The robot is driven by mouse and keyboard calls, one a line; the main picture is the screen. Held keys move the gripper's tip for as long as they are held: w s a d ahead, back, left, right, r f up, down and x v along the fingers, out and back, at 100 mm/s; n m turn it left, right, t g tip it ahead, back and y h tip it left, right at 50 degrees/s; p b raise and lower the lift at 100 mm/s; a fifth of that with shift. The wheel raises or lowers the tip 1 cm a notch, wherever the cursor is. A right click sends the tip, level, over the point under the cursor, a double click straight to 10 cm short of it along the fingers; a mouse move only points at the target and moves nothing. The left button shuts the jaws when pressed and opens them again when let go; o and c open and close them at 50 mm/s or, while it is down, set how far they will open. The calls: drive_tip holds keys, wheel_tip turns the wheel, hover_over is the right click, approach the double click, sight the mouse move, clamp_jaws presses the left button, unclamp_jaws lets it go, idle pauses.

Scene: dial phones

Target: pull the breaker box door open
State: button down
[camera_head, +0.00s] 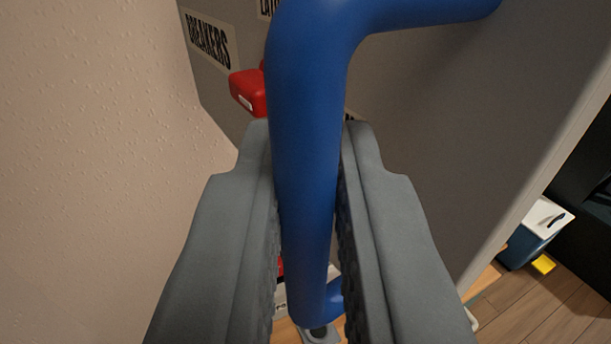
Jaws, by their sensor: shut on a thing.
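A thick blue handle (308,130) fills the middle of the view. It runs down between my fingers and bends at its top to the right, toward a grey panel (450,130) that looks like the breaker box door. My gripper (308,180) is shut on the blue handle, one grey finger on each side of it. Behind the handle, a grey surface carries a label reading "BREAKERS" (208,41). A red part (248,91) sticks out below that label, partly hidden by the handle. Where the door joins the box is not clear.
A textured beige wall (90,170) stands close on the left. On the right, past the panel's edge, a blue and white box (535,235) and a small yellow thing (543,264) stand on the wooden floor (550,305).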

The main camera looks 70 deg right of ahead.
drive_tip(key=c, duration=1.5)
unclamp_jaws()
drive_tip(key=shift+c, duration=0.2)
drive_tip(key=v, duration=1.7)
drive_tip(key=shift+a, duration=0.15)
drive_tip(key=shift+r, duration=0.1)
